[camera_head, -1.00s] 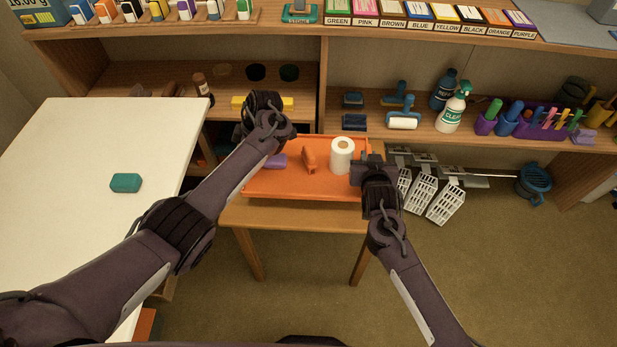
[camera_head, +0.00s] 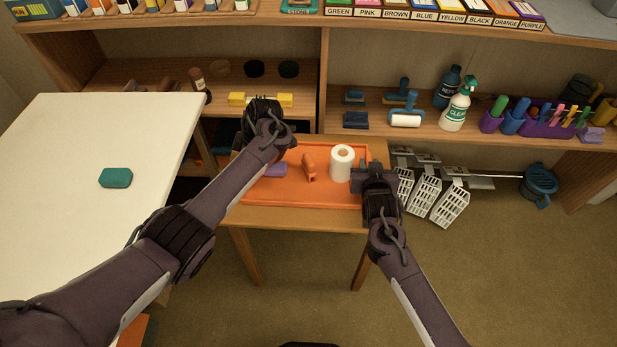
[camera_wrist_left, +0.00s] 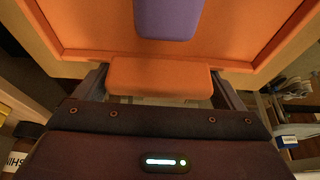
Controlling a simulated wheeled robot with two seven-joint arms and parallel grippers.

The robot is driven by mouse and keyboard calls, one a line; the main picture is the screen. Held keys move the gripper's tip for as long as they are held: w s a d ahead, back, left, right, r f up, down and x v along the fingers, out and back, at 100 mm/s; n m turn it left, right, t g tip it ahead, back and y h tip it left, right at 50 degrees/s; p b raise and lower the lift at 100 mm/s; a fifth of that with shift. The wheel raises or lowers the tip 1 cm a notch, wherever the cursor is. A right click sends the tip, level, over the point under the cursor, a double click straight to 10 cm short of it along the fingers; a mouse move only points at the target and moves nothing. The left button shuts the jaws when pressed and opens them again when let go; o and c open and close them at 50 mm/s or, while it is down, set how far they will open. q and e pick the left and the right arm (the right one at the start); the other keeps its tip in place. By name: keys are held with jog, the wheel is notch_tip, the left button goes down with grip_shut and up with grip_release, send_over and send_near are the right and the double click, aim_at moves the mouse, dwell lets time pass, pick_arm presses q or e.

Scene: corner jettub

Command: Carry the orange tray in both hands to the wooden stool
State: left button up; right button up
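The orange tray (camera_head: 310,199) is level over the wooden stool (camera_head: 290,217), resting on its top or very close above it. On it are a purple block (camera_head: 276,170), a small orange object (camera_head: 309,167) and a white paper roll (camera_head: 342,163). My left gripper (camera_head: 262,112) is at the tray's left end. In the left wrist view its fingers (camera_wrist_left: 160,85) stand on both sides of the orange handle, seeming to touch its ends. My right gripper (camera_head: 366,176) is at the tray's right end, its fingertips partly hidden by the hand.
A white table (camera_head: 70,230) with a teal block (camera_head: 115,178) stands at the left. A wooden shelf (camera_head: 230,80) with bottles, rollers and pens runs behind the stool. White baskets (camera_head: 425,195) hang close to the right of the stool. The floor in front is clear.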

pick_arm(q)
jog(key=shift+o, duration=0.8)
jog(key=shift+r, duration=0.1)
pick_arm(e)
jog(key=shift+o, duration=1.1)
jog(key=shift+r, duration=0.1)
jog(key=shift+s, duration=0.1)
jog(key=v, duration=1.2)
pick_arm(q)
jog(key=v, duration=1.2)
jog(key=shift+d, duration=0.1)
